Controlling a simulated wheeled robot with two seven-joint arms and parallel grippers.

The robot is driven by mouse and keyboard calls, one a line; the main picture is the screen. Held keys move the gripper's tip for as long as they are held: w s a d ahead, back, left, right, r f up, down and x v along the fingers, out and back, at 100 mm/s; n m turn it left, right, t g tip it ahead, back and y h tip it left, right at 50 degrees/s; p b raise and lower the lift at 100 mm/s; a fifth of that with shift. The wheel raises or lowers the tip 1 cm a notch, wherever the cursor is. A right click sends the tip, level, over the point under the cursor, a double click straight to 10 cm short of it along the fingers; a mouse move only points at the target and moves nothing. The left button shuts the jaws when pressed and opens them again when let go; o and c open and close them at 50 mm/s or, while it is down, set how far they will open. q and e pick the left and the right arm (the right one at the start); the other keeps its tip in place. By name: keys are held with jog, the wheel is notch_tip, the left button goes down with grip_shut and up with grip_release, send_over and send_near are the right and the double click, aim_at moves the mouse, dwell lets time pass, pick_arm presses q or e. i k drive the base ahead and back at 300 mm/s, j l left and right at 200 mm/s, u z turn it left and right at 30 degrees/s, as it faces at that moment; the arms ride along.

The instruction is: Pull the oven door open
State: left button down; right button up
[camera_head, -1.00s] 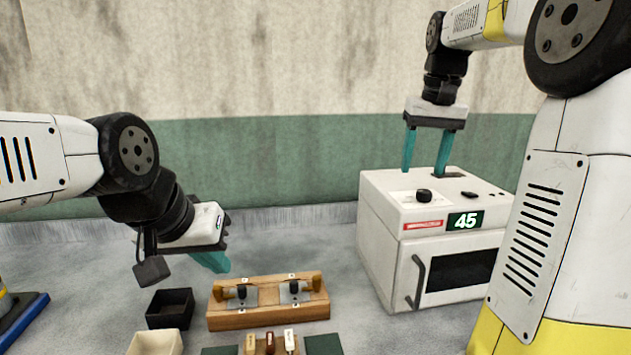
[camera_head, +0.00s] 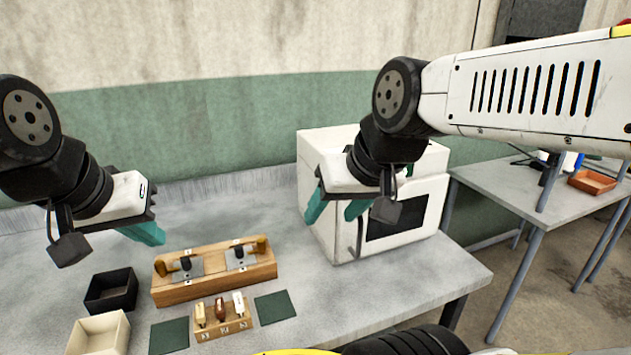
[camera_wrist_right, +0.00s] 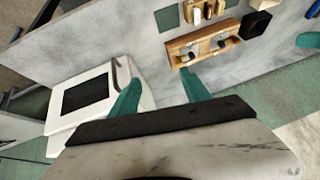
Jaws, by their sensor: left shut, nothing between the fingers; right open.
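The white oven (camera_head: 325,150) stands on the grey table, partly hidden behind my right arm in the head view. My right gripper (camera_head: 335,212) is open and empty, with teal fingers in front of the oven's left part. In the right wrist view its fingers (camera_wrist_right: 160,92) are apart. My left gripper (camera_head: 150,234) is shut and empty, above the table at the left.
Another table (camera_head: 530,185) stands at the right.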

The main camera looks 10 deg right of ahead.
aim_at(422, 199)
jog(key=k+z, duration=0.1)
jog(key=z, duration=0.4)
jog(key=j+z, duration=0.1)
jog(key=z, duration=0.4)
jog(key=k+z, duration=0.15)
jog(key=z, duration=0.3)
